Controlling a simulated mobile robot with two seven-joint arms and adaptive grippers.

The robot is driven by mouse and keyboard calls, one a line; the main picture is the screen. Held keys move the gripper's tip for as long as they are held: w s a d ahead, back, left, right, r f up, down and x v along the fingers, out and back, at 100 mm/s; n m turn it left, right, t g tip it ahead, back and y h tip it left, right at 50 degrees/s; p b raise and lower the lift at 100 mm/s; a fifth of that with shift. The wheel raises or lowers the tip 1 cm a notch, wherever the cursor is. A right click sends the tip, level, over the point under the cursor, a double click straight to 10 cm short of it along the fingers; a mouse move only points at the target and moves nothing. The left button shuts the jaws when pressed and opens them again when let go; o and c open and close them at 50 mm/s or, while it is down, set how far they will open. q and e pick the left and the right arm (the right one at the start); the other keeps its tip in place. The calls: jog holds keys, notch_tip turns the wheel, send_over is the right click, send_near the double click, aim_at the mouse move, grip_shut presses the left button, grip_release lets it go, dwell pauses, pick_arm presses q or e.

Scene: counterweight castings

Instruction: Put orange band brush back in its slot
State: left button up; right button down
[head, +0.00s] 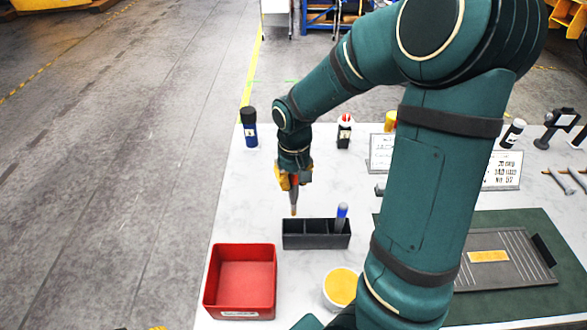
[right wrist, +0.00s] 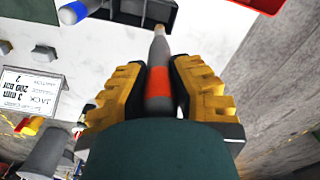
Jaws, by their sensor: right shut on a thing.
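The orange band brush (right wrist: 158,82) is grey with an orange-red band and a brownish tip. My right gripper (right wrist: 158,90) is shut around it at the band. In the head view the brush (head: 294,200) hangs nearly upright, tip down, from the right gripper (head: 291,180). The dark slotted holder (head: 316,242) stands just below and in front; the brush tip looks apart from it. A blue-ended brush (head: 342,214) stands in the holder's right compartment. The holder's left compartments look empty. Only a yellow sliver, perhaps my left gripper (head: 157,328), shows at the bottom edge.
A red bin (head: 240,282) stands front left and a white tub with yellow contents (head: 341,288) stands front right of the holder. A blue bottle (head: 249,128) and a red-topped bottle (head: 344,132) stand behind. A casting (head: 510,268) lies on a green mat at right.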

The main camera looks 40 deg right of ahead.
aim_at(294, 203)
jog(key=shift+s+a+f, duration=0.1)
jog(key=shift+s+f, duration=0.05)
jog(key=shift+f, duration=0.8)
jog(key=shift+f+b, duration=0.6)
jog(key=shift+f, duration=0.35)
jog(key=shift+f+b, duration=2.25)
jog(key=shift+f, duration=0.7)
jog(key=shift+f+b, duration=0.35)
jog(key=shift+b, duration=0.05)
jog(key=shift+f+b, duration=1.35)
jog(key=shift+f, duration=0.35)
jog(key=c, duration=0.9)
grip_release()
jog(key=shift+r, duration=0.1)
